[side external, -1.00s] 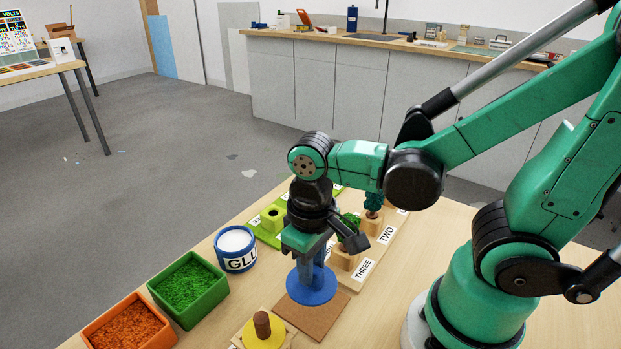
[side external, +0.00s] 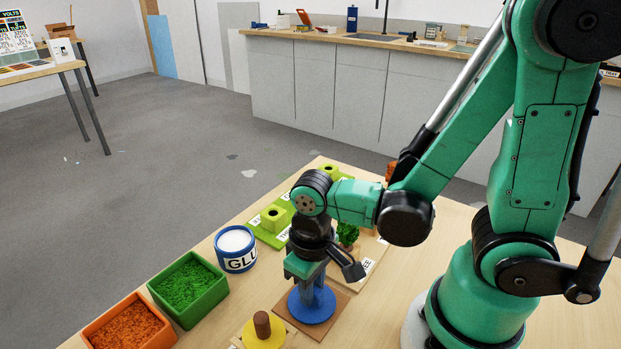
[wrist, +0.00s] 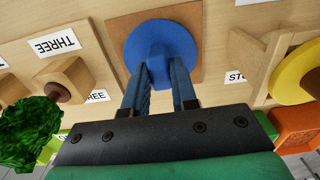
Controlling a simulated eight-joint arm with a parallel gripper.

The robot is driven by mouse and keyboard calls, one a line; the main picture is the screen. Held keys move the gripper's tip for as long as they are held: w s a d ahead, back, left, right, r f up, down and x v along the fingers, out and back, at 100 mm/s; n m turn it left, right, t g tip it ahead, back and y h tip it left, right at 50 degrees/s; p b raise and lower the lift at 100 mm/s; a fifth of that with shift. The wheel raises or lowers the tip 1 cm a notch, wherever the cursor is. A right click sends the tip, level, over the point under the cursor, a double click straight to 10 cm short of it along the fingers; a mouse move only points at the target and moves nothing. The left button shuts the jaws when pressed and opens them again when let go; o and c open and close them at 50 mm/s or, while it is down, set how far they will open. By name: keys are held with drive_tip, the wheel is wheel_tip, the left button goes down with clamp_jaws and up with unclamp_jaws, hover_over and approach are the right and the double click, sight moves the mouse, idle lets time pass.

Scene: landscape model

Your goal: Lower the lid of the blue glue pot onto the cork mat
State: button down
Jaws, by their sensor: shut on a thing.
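The blue lid (side external: 311,307) is a round disc, lying level at the cork mat (side external: 337,303). It also shows in the wrist view (wrist: 160,42), with brown cork (wrist: 188,14) around it. I cannot tell whether its underside touches the cork. My gripper (side external: 314,287) points down and is shut on the lid's upper part, which the fingers mostly hide. In the wrist view the fingers (wrist: 163,88) reach to the lid from both sides. The blue glue pot (side external: 236,257) stands open to the left, with white glue showing inside.
A yellow disc with a brown peg (side external: 262,327) stands close left of the mat. A green bin (side external: 188,288) and an orange bin (side external: 128,328) are farther left. Labelled boards with a green tree (side external: 348,233) and green blocks (side external: 275,217) lie behind my gripper.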

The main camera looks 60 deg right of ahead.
drive_tip(key=c, duration=0.6)
unclamp_jaws()
drive_tip(key=shift+r, duration=3.5)
drive_tip(key=w+d+r+t, duration=0.1)
drive_tip(key=w+t, duration=0.1)
drive_tip(key=w+d+r+t, duration=0.1)
drive_tip(key=d+r+t, duration=0.1)
drive_tip(key=w+d+r+t, duration=0.1)
drive_tip(key=w+d+t, duration=0.1)
drive_tip(key=t, duration=0.1)
drive_tip(key=shift+w+r, duration=0.3)
drive_tip(key=shift+w, duration=0.05)
